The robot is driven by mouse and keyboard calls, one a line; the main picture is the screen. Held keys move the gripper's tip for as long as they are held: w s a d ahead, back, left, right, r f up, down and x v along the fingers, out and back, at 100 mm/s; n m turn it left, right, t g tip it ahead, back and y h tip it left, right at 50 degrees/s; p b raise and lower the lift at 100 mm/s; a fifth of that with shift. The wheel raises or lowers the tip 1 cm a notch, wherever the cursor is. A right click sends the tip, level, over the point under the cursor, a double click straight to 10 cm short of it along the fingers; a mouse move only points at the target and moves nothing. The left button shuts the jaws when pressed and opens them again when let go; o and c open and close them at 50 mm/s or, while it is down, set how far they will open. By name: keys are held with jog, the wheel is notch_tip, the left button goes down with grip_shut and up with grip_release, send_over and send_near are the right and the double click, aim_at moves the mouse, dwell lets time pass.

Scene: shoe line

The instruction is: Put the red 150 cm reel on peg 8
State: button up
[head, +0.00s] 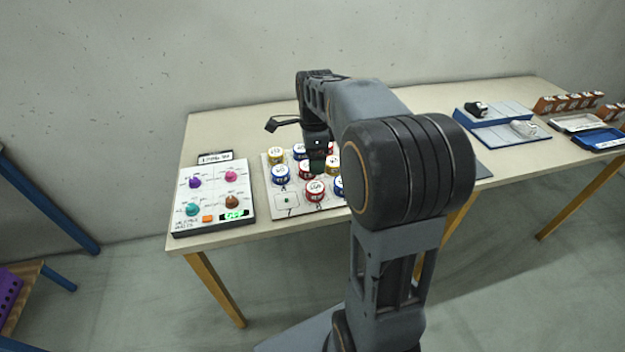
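A white peg board (298,209) on the table holds several red, blue and yellow reels with white labelled tops. One red reel (315,191) stands at the front middle, another red reel (305,169) is behind it, and part of a third red reel (331,148) shows at the back. The labels are too small to read surely. An empty peg (287,200) shows at the front left corner; its number is not legible. My gripper (317,168) points down over the middle of the board, among the reels. Its fingers are dark and blurred. My arm hides the board's right part.
A panel (214,213) with coloured knobs lies left of the board. Blue reels (281,174) and yellow reels (276,156) stand close around the gripper. Farther right are a blue tray (507,134), orange-and-white boxes (570,102) and a blue bin (598,138).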

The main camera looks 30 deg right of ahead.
jog(key=s+a+f+n+t, duration=0.1)
jog(key=s+a+n, duration=0.3)
jog(key=s+n, duration=0.3)
jog(key=s+a+f+n+t, duration=0.2)
jog(key=s+a+n, duration=0.3)
jog(key=n, duration=0.9)
jog(key=s, duration=0.3)
jog(key=shift+s+f+n, duration=0.15)
jog(key=shift+s+n, duration=0.1)
jog(key=shift+n, duration=0.05)
